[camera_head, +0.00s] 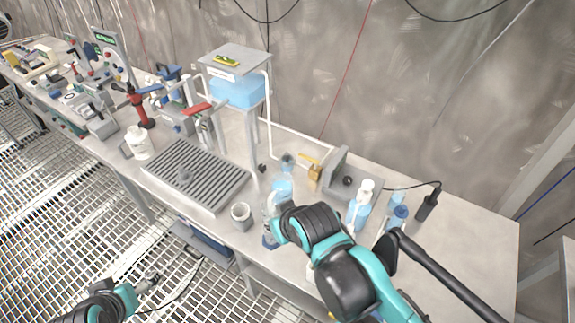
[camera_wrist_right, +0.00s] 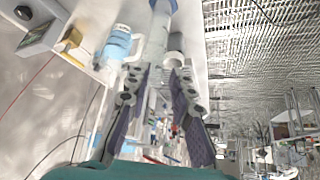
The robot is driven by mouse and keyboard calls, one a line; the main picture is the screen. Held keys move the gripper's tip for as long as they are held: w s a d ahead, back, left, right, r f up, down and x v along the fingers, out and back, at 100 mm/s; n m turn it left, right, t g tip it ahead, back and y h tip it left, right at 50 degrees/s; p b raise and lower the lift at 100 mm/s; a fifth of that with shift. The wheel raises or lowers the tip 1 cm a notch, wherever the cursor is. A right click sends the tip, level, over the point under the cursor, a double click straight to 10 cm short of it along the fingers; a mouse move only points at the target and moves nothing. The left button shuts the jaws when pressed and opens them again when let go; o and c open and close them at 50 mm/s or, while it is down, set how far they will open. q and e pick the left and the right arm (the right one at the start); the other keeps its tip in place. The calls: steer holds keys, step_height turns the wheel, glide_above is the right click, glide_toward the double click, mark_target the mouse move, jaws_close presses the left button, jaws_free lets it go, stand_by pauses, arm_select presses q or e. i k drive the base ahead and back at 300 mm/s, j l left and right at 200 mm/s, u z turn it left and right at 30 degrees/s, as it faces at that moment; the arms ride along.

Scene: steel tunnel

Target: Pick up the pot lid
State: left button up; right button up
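A small grey piece with a knob (camera_head: 183,175), which looks like the pot lid, lies on the ribbed grey rack (camera_head: 207,190) on the bench. A small grey open pot (camera_head: 240,215) stands right of the rack; it also shows in the right wrist view (camera_wrist_right: 176,46). My right gripper (camera_head: 272,207) is right of the pot, well away from the lid. In the wrist view its fingers (camera_wrist_right: 160,72) are apart, with nothing clearly held. My left gripper (camera_head: 150,282) is low in front of the bench, over the floor grating; its fingers are too small to judge.
A clear bottle (camera_wrist_right: 156,38) is just beyond my right fingers. A blue-filled jug (camera_wrist_right: 117,45) is beside it. A white jar (camera_head: 138,142) is left of the rack. A raised blue tank (camera_head: 238,92) stands behind.

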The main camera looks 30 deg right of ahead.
mark_target(183, 173)
steer(key=i+j+z, duration=0.1)
steer(key=i+z, duration=0.15)
steer(key=z, duration=0.25)
steer(key=i+j+z, duration=0.2)
steer(key=z, duration=0.3)
steer(key=i+j+z, duration=0.25)
steer(key=z, duration=0.2)
